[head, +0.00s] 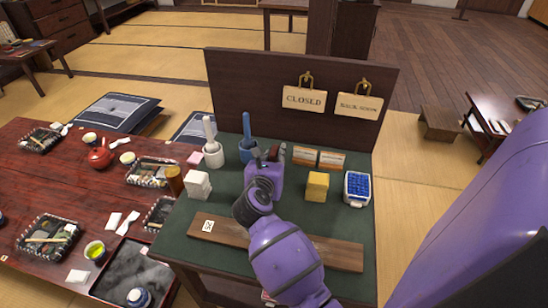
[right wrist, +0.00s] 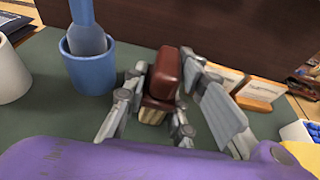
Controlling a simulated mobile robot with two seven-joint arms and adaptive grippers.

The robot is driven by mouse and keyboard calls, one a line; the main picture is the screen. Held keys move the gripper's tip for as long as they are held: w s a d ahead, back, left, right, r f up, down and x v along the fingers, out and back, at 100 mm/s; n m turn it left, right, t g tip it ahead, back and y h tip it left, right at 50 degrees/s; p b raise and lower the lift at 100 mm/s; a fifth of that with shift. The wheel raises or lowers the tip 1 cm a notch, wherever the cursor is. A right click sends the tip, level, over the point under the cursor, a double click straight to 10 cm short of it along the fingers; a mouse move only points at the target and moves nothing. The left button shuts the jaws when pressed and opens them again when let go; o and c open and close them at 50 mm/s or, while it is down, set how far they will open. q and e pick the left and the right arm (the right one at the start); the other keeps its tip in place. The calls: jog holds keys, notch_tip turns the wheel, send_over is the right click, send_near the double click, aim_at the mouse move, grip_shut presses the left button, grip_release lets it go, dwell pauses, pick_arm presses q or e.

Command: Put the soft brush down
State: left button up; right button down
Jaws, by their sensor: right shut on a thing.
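The soft brush (right wrist: 167,75) has a reddish-brown handle and pale bristles at its lower end, in the right wrist view. My right gripper (right wrist: 153,108) is shut on it, with grey fingers on both sides. In the head view my right gripper (head: 267,157) is over the back middle of the green-topped table (head: 231,207), and the brush (head: 275,153) shows only as a small dark brown patch. The brush is held bristles down; I cannot tell whether they touch the green surface. My left gripper is not in view.
A blue cup (head: 246,153) with a blue-grey handled tool stands just left of the brush, beside a white cup (head: 213,156). Wooden card holders (head: 331,160) stand right. A yellow block (head: 317,187), a blue-filled tray (head: 357,188) and a wooden plank (head: 335,254) are nearer.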

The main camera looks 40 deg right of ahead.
jog(key=c, duration=1.6)
grip_release()
jog(key=shift+f, duration=0.15)
jog(key=shift+o, duration=0.7)
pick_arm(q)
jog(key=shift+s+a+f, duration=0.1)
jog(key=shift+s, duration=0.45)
pick_arm(e)
jog(key=shift+r, duration=0.3)
jog(key=v, duration=1.2)
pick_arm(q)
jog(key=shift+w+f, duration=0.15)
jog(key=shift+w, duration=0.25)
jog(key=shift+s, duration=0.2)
pick_arm(e)
jog(key=shift+f, duration=0.1)
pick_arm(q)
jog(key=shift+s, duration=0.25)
pick_arm(e)
jog(key=shift+a, duration=0.1)
